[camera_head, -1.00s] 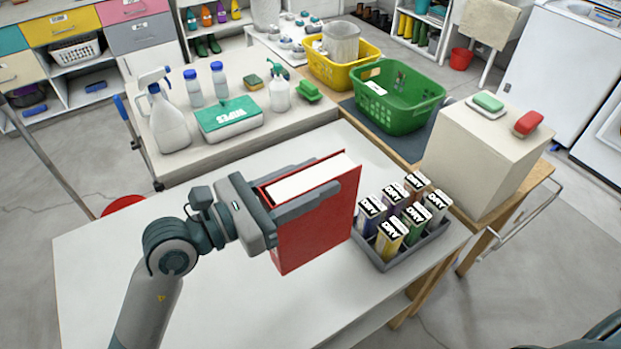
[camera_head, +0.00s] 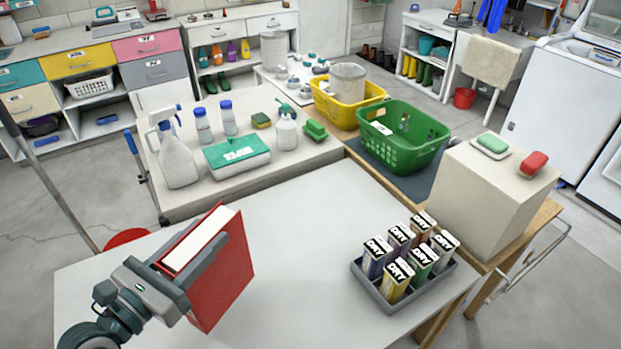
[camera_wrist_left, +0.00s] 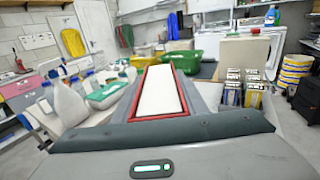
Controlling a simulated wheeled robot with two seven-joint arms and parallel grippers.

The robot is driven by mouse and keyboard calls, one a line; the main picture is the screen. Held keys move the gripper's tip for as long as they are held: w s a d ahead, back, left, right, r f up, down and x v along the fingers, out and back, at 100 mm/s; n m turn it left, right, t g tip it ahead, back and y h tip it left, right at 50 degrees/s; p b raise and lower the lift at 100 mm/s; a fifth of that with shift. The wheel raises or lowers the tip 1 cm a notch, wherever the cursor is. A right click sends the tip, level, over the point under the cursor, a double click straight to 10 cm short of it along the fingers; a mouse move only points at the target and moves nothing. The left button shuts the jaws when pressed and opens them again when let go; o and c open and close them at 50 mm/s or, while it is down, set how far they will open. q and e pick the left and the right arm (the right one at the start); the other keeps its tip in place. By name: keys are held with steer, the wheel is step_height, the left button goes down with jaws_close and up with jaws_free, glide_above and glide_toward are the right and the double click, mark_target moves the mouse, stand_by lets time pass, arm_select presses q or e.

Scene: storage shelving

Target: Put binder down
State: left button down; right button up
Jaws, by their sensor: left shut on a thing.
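The red binder (camera_head: 222,283) with white pages is held by my left gripper (camera_head: 190,268) at the lower left of the head view. The gripper's fingers close on the binder's two covers. In the left wrist view the binder (camera_wrist_left: 158,95) points away from me between the gripper's fingers (camera_wrist_left: 160,130). My right gripper is not in view.
A grey tray (camera_head: 405,300) with several "DRY" boxes stands at the table's right. A beige block (camera_head: 490,200) with two sponges is behind it. Spray bottles and a wipes pack (camera_head: 237,152) stand on the back table. A green basket (camera_head: 404,140) stands behind. The table's middle is clear.

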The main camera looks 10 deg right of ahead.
arm_select(q)
steer(key=s+a+f+n+t+y, duration=0.1)
steer(key=a+f+n+t+y, duration=0.1)
steer(key=a, duration=0.9)
steer(key=shift+s+f+n+t+y, duration=0.25)
steer(key=shift+f+n+y, duration=0.2)
steer(key=shift+y, duration=0.25)
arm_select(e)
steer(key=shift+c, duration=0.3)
